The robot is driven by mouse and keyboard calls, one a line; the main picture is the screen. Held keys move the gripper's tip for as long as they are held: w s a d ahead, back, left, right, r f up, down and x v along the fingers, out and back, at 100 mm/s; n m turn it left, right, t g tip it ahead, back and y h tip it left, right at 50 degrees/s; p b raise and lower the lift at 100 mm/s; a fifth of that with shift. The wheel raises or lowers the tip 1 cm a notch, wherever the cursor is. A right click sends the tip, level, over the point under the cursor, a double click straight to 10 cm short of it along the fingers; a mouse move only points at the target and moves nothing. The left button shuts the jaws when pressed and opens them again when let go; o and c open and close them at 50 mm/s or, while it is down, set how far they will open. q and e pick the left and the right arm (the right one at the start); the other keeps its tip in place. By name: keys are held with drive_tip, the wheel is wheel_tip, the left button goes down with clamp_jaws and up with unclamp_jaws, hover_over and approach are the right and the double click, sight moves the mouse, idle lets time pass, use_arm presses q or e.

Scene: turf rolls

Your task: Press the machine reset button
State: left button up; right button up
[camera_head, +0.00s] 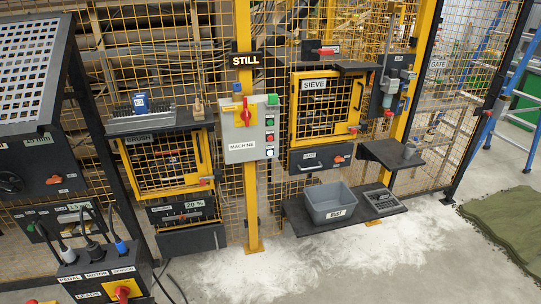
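The grey control box labelled MACHINE (236,133) is fixed to a yellow post in the middle of the view. It carries a red rotary switch (246,113) on a yellow plate. A column of small buttons (270,137) runs down its right side, with small labels too fine to read, so I cannot tell which one is reset. A green part (272,99) sits at its top right corner. A sign reading STILL (245,60) hangs above the box. Neither of my grippers is in view.
A yellow SIEVE door (314,85) is right of the box, a BRUSH door (150,139) left. A shelf below holds a grey bin (330,199). A socket box with cables (103,267) stands front left. White powder (330,255) covers the floor; green turf (510,220) lies right.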

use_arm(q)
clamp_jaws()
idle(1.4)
